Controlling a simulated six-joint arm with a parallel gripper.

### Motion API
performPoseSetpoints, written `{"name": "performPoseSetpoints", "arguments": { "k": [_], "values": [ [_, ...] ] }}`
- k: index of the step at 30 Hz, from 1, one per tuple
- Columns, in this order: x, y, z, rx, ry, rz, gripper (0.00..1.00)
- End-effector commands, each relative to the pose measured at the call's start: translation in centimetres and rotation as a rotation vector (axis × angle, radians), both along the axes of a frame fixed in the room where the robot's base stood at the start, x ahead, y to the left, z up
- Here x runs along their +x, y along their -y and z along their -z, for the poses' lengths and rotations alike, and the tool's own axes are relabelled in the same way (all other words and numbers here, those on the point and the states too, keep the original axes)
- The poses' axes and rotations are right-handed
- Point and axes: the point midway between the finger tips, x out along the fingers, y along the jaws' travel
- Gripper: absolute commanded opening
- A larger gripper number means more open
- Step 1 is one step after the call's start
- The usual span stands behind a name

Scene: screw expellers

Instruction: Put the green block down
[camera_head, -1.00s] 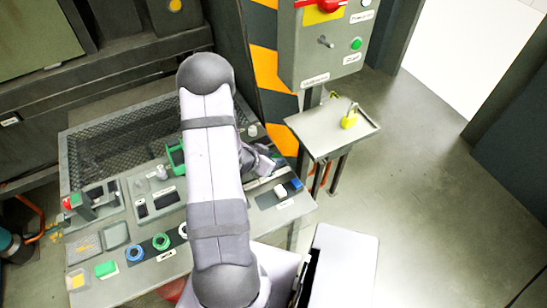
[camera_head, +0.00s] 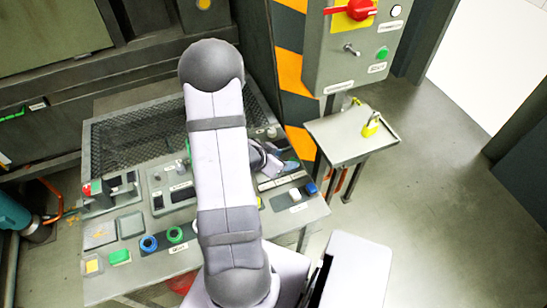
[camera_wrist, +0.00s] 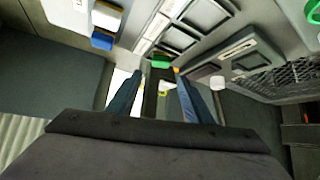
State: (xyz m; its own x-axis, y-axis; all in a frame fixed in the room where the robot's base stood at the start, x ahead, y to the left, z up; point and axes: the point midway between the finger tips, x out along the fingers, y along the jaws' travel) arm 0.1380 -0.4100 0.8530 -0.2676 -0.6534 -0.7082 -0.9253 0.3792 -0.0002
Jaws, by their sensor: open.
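A small green block (camera_wrist: 160,62) is in the wrist view, just beyond and between the tips of my gripper (camera_wrist: 158,80). The two dark fingers are apart, one on each side of the line to the block. I cannot tell whether either finger touches it. The block lies at the dark slots of the control panel (camera_wrist: 205,52).
A blue block (camera_head: 311,188) and a white block (camera_head: 295,194) sit on the panel's right. Blue and green rings (camera_head: 175,234) are at its front. A mesh screen (camera_head: 135,138) lies behind. A small table (camera_head: 345,143) with a yellow padlock (camera_head: 371,125) stands at the right.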

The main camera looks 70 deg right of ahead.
Motion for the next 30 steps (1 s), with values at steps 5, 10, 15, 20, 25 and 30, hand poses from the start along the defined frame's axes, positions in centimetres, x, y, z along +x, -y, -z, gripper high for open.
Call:
{"name": "performPoseSetpoints", "arguments": {
  "k": [5,10,15,20,25,30],
  "values": [
    [1.0,-2.1,-2.4,-0.001,0.001,-0.003,0.46],
    [1.5,-3.4,-3.9,-0.001,0.000,-0.004,0.46],
    [1.7,-4.1,-4.5,-0.001,-0.001,-0.001,0.46],
    [1.7,-4.3,-4.6,0.000,-0.001,0.001,0.46],
    [1.7,-4.3,-4.6,0.000,-0.001,0.001,0.46],
    [1.7,-4.3,-4.6,0.000,-0.001,0.001,0.46]
  ]
}}
